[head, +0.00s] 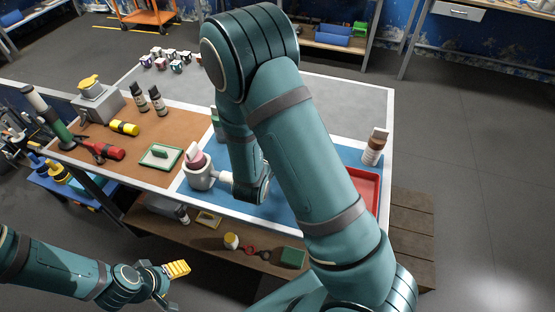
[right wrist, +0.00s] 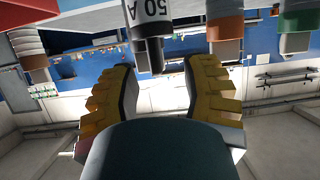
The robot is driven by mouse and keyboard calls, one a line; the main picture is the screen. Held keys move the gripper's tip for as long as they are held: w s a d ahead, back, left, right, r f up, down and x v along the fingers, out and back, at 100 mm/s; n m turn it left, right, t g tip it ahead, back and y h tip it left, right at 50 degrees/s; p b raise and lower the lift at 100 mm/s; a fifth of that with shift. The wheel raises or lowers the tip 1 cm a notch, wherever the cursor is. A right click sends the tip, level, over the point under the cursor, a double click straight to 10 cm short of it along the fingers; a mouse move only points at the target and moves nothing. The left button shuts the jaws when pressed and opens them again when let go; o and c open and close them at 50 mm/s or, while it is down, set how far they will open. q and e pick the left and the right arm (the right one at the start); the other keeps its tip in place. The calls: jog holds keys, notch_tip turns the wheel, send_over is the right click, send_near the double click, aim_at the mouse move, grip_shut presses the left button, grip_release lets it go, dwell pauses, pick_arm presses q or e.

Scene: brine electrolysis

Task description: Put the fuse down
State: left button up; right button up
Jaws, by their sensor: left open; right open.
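In the right wrist view, a dark cylinder with a white band marked "50 A", which looks like the fuse (right wrist: 151,14), shows at the top, between and beyond the fingertips. My right gripper (right wrist: 160,75) is open, with a gap between its yellow pads and nothing clasped. In the head view my right arm hides this gripper, and I cannot make out the fuse there. My left gripper (head: 177,269) is open and empty, low at the left, in front of the table and away from its top.
Other cylinders, one with an orange band (right wrist: 225,27) and one green (right wrist: 294,18), are close to my right gripper.

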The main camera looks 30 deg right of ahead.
jog(key=x, duration=0.5)
jog(key=shift+d+r, duration=0.1)
jog(key=shift+d, duration=0.15)
jog(key=shift+s, duration=0.1)
grip_shut()
